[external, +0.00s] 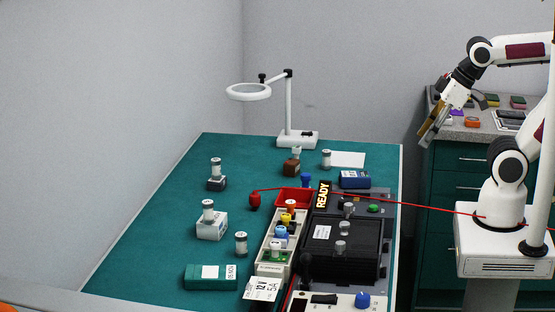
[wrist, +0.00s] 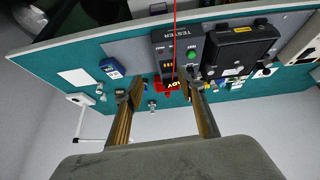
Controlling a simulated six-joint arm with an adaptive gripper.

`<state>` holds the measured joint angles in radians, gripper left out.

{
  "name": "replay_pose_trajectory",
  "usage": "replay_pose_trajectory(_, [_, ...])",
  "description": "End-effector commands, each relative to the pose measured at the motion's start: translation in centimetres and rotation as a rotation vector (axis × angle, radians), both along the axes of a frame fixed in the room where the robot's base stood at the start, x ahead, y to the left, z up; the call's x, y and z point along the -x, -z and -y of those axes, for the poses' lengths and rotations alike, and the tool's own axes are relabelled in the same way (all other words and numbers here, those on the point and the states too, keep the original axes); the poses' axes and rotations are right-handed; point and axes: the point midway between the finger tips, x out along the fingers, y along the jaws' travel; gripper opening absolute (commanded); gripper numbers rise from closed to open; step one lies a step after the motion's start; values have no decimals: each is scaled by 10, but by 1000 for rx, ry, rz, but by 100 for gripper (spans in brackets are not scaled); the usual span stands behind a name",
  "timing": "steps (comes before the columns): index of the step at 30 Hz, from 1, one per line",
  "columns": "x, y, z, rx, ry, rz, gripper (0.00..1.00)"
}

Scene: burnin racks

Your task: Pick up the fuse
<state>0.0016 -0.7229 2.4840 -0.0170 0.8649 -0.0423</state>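Several small fuse-like cylinders with pale bodies and end caps stand on the green mat; I cannot tell which one the task means. One cylinder (external: 216,165) is upright on a dark block, and another cylinder (external: 208,208) on a white block. A third cylinder (external: 241,242) stands directly on the mat, and a fourth cylinder (external: 326,158) near the back. My gripper (external: 429,134) is raised to the right of the table, far from them all. In the wrist view my gripper (wrist: 164,92) has its two fingers well apart with nothing held between them.
A black tester case (external: 345,250) and a light strip of coloured plugs (external: 280,241) fill the front right. A red tray (external: 293,197) lies behind them. A red cable (external: 420,207) crosses toward my base. A ring lamp (external: 290,110) stands at the back. The left mat is mostly clear.

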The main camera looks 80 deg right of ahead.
Motion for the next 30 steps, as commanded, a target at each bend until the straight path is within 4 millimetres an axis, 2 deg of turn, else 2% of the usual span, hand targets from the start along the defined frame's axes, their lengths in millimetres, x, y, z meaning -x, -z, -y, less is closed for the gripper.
replay_pose_trajectory(5, [-34,-12,9,93,-92,47,39])
replay_pose_trajectory(16, [-137,-46,29,398,-392,185,39])
replay_pose_trajectory(30, [-267,-76,32,822,-791,334,39])
